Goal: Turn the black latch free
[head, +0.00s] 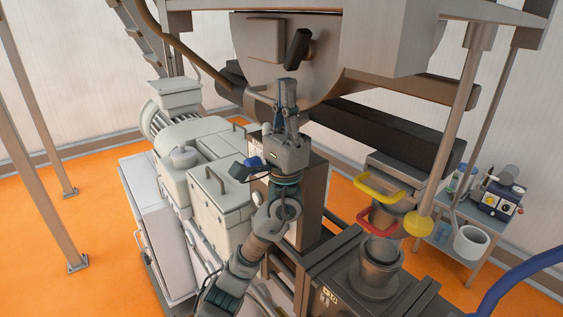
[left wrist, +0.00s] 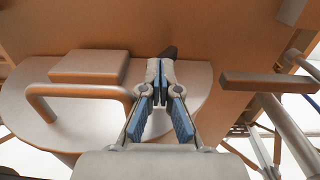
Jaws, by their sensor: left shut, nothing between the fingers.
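The black latch (head: 297,48) is a dark, tilted handle on the front of the rounded metal housing (head: 265,77) at the top middle of the head view. My left gripper (head: 287,82) points up, just below the latch, with its fingers together and empty. My right gripper is not in view.
A yellow handle (head: 379,189) and a red handle (head: 376,224) sit on the machine at lower right. A light metal motor block (head: 190,150) stands left of my arm. A post (head: 460,120) and a side cart (head: 470,240) are on the right.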

